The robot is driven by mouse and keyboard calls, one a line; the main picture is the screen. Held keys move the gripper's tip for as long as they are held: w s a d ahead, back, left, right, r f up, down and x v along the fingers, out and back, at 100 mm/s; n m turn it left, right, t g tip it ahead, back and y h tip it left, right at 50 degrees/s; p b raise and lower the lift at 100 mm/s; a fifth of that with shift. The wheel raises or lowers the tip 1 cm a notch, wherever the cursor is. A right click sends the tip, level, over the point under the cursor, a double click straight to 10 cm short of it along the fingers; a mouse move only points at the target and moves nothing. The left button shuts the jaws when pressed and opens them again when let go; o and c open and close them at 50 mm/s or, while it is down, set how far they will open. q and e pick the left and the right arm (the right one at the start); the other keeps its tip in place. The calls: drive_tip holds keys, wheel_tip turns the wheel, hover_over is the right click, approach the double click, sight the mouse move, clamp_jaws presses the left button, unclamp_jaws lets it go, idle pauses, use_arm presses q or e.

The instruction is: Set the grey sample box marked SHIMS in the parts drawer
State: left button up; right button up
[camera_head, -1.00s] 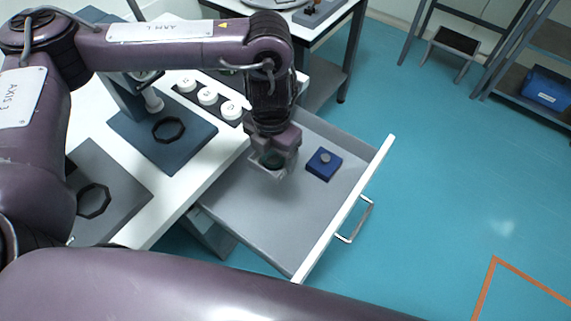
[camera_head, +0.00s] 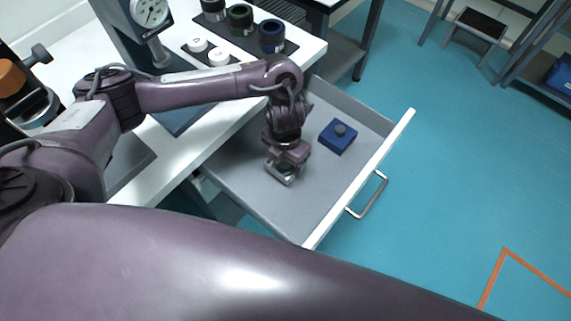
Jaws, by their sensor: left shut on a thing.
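The parts drawer (camera_head: 240,178) is pulled out from the white table, a grey tray with a white front and a metal handle. My left gripper (camera_head: 283,174) points down inside it, left of the drawer's middle, near or at the floor. It is shut on a small grey thing, which looks like the grey sample box (camera_head: 281,178). The fingers hide most of it, and no SHIMS marking can be read. I cannot tell whether it touches the drawer floor. My right gripper is not in view.
A blue box (camera_head: 337,137) with a grey knob sits in the drawer, right of my left gripper. Bare drawer floor lies in front of both. White round pieces (camera_head: 219,57), several dark lens-like cylinders (camera_head: 240,19) and a dial gauge stand (camera_head: 150,12) are on the table behind.

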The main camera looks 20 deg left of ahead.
use_arm(q)
wheel_tip(320, 180, down, 2)
drive_tip(key=shift+f, duration=0.1)
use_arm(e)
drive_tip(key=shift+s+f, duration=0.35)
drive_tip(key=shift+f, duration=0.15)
use_arm(q)
drive_tip(key=shift+f+b, duration=0.1)
drive_tip(key=shift+b, duration=0.2)
drive_tip(key=o, duration=1.1)
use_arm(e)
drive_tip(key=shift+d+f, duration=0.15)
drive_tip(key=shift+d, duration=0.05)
